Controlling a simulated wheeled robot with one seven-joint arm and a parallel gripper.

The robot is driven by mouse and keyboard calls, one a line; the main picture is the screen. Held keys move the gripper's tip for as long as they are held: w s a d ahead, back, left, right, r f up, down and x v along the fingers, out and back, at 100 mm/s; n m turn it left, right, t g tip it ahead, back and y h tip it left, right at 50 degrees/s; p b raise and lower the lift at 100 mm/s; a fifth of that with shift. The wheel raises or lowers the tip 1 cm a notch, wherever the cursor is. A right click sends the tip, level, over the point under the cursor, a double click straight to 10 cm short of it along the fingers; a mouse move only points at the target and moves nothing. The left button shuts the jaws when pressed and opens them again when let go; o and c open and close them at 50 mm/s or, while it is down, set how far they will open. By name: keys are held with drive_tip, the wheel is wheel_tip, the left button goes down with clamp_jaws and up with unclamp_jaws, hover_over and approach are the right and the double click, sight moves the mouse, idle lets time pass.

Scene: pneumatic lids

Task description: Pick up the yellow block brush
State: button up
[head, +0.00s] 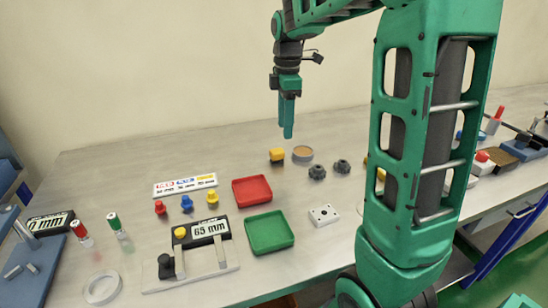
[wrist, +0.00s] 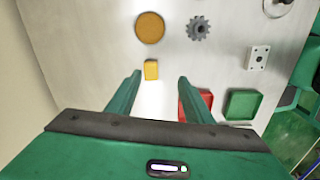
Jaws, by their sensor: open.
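The yellow block brush (head: 277,155) is a small yellow block lying on the grey bench, left of a round tan-topped dish. My gripper (head: 287,115) hangs above the bench, pointing down, over the area of the brush in the head view. In the wrist view the yellow block (wrist: 151,69) shows between and slightly beyond the two green fingertips of my gripper (wrist: 160,78), nearer the left finger. The fingers are apart with nothing held between them. The brush's underside is hidden.
The tan round dish (head: 302,155) stands close beside the brush, with dark gears (head: 317,172) to its right. A red tray (head: 252,190) and a green tray (head: 268,232) lie nearer. A sign board with coloured knobs (head: 187,203) is at left. Bench left of the brush is clear.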

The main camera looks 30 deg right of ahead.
drive_tip(key=w+n, duration=0.2)
drive_tip(key=w, duration=0.1)
hover_over(278, 150)
drive_tip(key=f, duration=0.5)
drive_tip(key=shift+w+f, duration=0.15)
drive_tip(key=shift+w, duration=0.1)
drive_tip(key=shift+s+f, duration=0.2)
drive_tip(key=shift+f, duration=2.6)
drive_tip(key=shift+c, duration=0.4)
drive_tip(key=c, duration=1.1)
